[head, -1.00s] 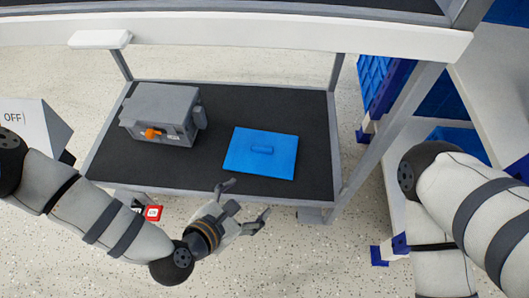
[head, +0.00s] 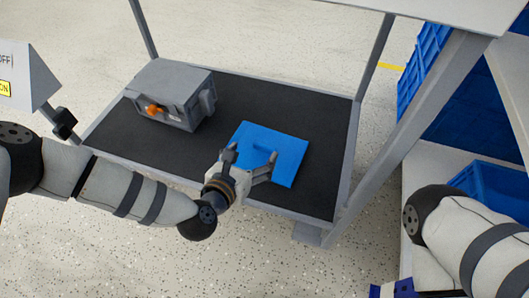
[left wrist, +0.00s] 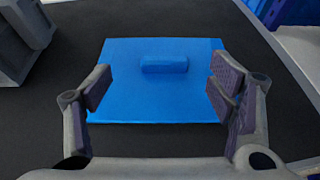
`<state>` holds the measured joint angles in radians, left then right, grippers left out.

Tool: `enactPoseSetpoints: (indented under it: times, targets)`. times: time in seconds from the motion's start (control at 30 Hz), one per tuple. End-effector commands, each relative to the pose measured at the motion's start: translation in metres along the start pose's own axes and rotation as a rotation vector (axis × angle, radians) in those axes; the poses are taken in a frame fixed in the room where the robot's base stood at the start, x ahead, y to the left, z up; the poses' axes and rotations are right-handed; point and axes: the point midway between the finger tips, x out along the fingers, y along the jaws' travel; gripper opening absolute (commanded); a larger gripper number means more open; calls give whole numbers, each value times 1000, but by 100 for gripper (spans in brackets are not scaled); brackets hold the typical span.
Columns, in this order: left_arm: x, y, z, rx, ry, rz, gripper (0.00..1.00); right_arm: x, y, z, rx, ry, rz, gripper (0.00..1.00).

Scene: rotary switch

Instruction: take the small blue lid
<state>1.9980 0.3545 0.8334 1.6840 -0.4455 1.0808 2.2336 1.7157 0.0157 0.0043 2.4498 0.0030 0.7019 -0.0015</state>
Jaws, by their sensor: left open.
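The small blue lid (head: 288,158) is a flat square plate with a raised bar handle, lying on the dark shelf mat. In the left wrist view the lid (left wrist: 150,100) lies between and beyond my fingers, with its handle (left wrist: 164,64) near the top centre. My left gripper (head: 252,162) is open over the near left edge of the lid and hides part of it. In the left wrist view the left gripper (left wrist: 162,88) has its fingers wide apart with nothing between the pads. Only the arm of my right side shows at the right; its gripper is out of view.
A grey box with an orange rotary switch (head: 155,110) stands left of the lid on the dark shelf (head: 240,95). Grey posts rise at the shelf's corners. Blue crates (head: 490,185) stand at the right. A sloped panel (head: 25,75) is at far left.

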Motion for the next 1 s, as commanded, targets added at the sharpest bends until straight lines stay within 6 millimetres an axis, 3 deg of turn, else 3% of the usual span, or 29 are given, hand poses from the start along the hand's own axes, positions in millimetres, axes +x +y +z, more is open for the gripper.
enactPoseSetpoints:
  times: [0.27, 0.53, 0.77, 1.0]
  targets:
    - [48, -5, -12, 1, 0, 0, 77, 18, 1, -5, -5, -45, 3, 0]
    - [53, -6, -8, 1, -1, -1, 77, 18, 1, -4, -5, -47, 3, 0]
    - [53, -6, -8, 1, 0, -1, 25, 18, 1, -4, -5, -47, 3, 0]
    - [52, -6, -8, 1, 0, -1, 22, 18, 1, -4, -5, -47, 3, 0]
